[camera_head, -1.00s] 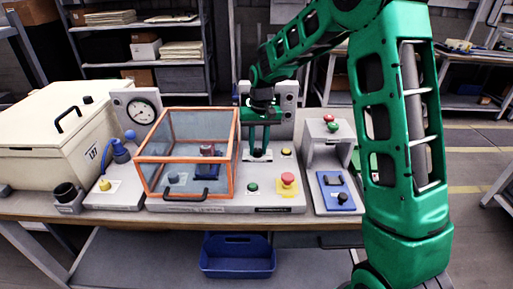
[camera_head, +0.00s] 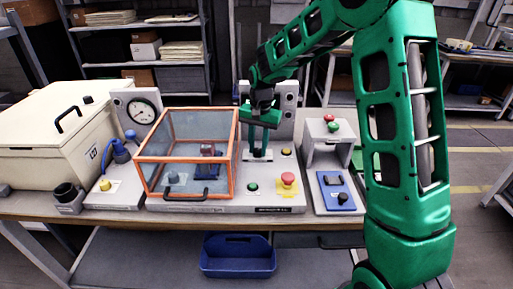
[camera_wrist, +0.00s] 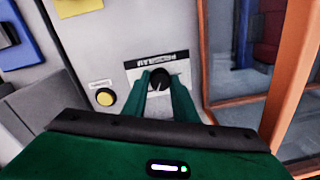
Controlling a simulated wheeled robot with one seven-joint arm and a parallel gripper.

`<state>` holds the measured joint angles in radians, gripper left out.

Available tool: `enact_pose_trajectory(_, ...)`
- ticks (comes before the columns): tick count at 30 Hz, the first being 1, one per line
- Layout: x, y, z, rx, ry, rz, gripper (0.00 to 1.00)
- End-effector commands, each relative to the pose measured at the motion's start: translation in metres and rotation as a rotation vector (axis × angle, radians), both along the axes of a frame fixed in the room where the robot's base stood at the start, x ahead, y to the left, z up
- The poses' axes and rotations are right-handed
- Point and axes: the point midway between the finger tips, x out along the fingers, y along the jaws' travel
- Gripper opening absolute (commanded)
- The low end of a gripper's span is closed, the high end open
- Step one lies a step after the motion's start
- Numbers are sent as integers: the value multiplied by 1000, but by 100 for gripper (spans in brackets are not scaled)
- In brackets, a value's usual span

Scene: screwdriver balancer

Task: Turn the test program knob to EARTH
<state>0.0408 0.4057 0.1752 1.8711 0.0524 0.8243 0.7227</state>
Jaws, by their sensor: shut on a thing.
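The test program knob (camera_wrist: 158,74) is small, round and black, with a pale pointer line. It sits on a grey panel against a plate with upside-down lettering that seems to read PROGRAM. My gripper (camera_wrist: 161,82) points at the panel with its two green fingers on either side of the knob, shut on it.
The orange-framed clear box (camera_head: 187,155) stands close left of my gripper. A red mushroom button (camera_head: 288,179), a green button (camera_head: 252,187) and a yellow button (camera_wrist: 105,97) are nearby. A grey stand (camera_head: 325,140) is to the right.

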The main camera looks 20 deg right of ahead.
Motion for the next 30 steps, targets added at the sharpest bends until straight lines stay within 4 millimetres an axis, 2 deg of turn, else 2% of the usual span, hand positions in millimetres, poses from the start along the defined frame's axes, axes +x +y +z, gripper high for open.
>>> enact_pose_trajectory(9,4,2,2,2,-12,2,3)
enact_pose_trajectory(10,4,2,2,2,-12,2,30)
enact_pose_trajectory(12,4,2,2,2,-12,3,44)
enact_pose_trajectory(23,1,1,4,1,-5,2,44)
enact_pose_trajectory(26,2,0,15,1,-7,2,44)
enact_pose_trajectory(30,1,0,39,1,-7,2,44)
